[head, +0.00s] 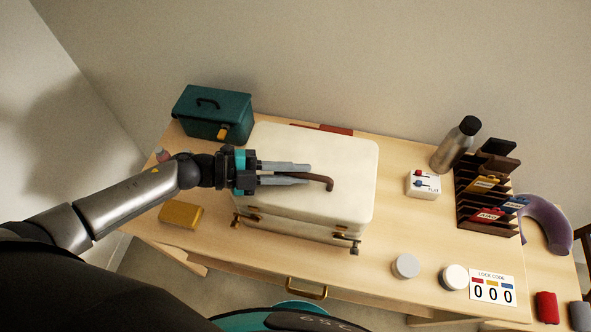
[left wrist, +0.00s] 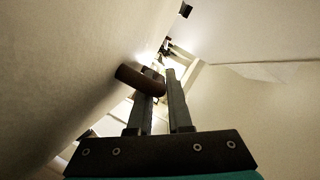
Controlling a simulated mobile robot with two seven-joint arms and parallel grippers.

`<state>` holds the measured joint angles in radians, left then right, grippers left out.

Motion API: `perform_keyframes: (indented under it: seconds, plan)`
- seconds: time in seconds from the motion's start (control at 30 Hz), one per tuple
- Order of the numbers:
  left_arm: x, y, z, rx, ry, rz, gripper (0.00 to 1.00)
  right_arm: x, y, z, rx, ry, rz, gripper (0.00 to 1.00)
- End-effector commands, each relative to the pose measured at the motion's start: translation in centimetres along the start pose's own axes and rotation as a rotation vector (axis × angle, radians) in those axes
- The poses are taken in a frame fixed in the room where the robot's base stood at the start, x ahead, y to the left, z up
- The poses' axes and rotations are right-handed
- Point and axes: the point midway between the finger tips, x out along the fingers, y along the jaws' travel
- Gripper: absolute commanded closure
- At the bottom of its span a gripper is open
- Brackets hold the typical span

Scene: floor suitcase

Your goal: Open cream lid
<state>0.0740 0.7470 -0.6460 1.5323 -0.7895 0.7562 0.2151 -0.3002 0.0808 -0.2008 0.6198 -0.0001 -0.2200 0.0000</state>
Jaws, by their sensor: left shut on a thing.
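The cream suitcase (head: 285,228) lies on the wooden table, with its cream lid (head: 340,155) on top. I see no clear gap between lid and base. A brown curved handle (head: 322,181) shows above the lid and also in the left wrist view (left wrist: 138,80). My left gripper (head: 308,173) reaches in from the left over the lid and is shut on the handle; its fingers also show in the left wrist view (left wrist: 164,90). Brass latches show at the front left (head: 236,221) and front right (head: 354,246) of the suitcase. My right gripper is out of view.
A teal box (head: 215,112) stands behind left, and a yellow block (head: 181,215) lies front left. To the right are a steel bottle (head: 455,145), a white switch box (head: 423,184), a dark rack (head: 470,205), two round discs (head: 405,266) and a lock code card (head: 493,288).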

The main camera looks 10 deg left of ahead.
Motion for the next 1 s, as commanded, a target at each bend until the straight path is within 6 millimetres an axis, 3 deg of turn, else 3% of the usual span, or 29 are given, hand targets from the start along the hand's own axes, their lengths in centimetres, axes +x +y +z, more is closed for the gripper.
perform_keyframes:
  seconds: [0.47, 1.0]
  plan:
    - [-0.1, -0.9, 0.0, -0.028, -0.002, 0.012, 1.00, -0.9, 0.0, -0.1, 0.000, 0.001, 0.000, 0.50]
    - [0.2, -7.0, 0.8, -0.326, -0.003, 0.136, 1.00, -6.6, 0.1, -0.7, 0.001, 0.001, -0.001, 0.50]
